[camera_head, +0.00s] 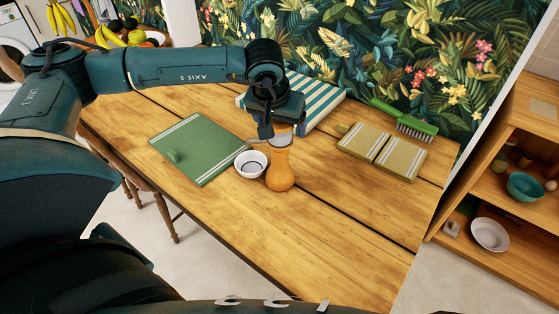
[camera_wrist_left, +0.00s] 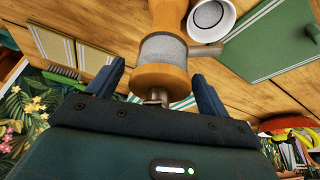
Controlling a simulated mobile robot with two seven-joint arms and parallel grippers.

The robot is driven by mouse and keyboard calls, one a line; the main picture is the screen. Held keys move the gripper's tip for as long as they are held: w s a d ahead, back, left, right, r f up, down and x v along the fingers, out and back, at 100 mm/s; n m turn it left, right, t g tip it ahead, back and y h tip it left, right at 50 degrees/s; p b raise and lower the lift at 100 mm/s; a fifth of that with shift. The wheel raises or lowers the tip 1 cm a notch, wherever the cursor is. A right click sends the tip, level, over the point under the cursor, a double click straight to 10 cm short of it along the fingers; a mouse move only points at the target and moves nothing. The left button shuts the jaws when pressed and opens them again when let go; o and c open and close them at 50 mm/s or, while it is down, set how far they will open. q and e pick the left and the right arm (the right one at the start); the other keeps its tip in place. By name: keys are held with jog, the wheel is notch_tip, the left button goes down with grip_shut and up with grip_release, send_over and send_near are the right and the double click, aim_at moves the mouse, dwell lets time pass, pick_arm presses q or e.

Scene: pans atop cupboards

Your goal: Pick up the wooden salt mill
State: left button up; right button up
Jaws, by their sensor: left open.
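The wooden salt mill (camera_head: 280,172) stands upright on the wooden table, with an orange-brown body and a grey metal band near its top. In the left wrist view the mill (camera_wrist_left: 163,80) lies between the two fingers, its metal band and knob close to the palm. My left gripper (camera_head: 281,134) is at the mill's top from above, its fingers open on either side; in the left wrist view the gripper (camera_wrist_left: 160,80) shows gaps between fingers and mill. The mill's top is partly hidden by the gripper in the head view. My right gripper is not seen.
A white bowl (camera_head: 251,164) stands close left of the mill. A green cloth (camera_head: 199,147) lies further left, a striped cloth (camera_head: 310,100) behind. Folded tan cloths (camera_head: 383,149) and a green brush (camera_head: 405,117) lie right. The table's front right is clear. Shelves (camera_head: 510,170) stand right.

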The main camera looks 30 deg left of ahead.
pick_arm(q)
jog(key=shift+w+f, duration=0.25)
jog(key=shift+f, duration=0.4)
jog(key=shift+c, duration=0.6)
grip_shut()
jog(key=shift+w+r, duration=0.1)
jog(key=shift+r, duration=0.1)
